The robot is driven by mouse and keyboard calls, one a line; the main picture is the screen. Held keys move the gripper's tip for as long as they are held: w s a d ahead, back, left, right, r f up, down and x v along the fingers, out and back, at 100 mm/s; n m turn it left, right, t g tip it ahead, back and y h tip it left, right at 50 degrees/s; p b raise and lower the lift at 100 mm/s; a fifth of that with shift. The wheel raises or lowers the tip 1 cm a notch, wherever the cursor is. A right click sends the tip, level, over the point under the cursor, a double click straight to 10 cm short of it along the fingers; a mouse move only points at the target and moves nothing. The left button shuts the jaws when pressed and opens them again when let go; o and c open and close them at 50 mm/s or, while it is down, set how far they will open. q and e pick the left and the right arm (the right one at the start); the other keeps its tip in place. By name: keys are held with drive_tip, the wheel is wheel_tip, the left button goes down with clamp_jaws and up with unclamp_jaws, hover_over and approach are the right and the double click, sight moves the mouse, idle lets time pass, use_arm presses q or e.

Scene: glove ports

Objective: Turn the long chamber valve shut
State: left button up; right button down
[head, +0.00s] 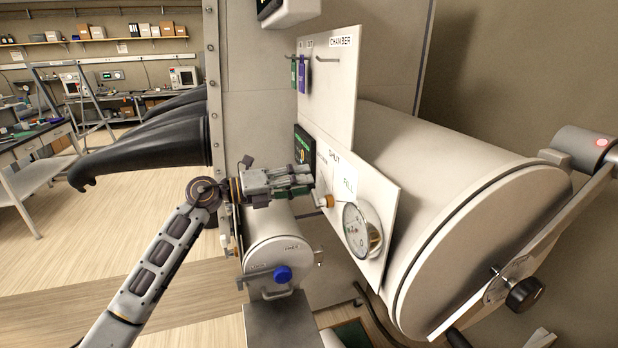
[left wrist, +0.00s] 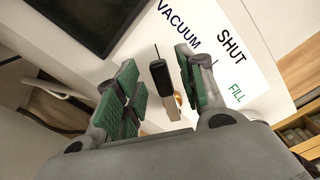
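The chamber valve is on the white panel (head: 382,208) marked SHUT and FILL. In the head view its brass part (head: 327,201) shows just beyond my left gripper (head: 306,181). In the left wrist view the valve's black handle (left wrist: 159,76) lies between the green-padded fingers of my left gripper (left wrist: 157,88), with gaps on both sides. The fingers are open and do not visibly touch it. The label (left wrist: 215,45) reads VACUUM, SHUT and FILL; the handle's exact pointing is hard to tell. My right gripper is not in view.
A round gauge (head: 362,231) sits right of the valve, and a dark screen (head: 304,146) beside it. The large chamber cylinder (head: 450,185) fills the right. A small cylinder (head: 278,248) with a blue knob (head: 283,273) is below. Black gloves (head: 150,140) stick out at left.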

use_arm(q)
drive_tip(key=shift+x, duration=1.3)
clamp_jaws()
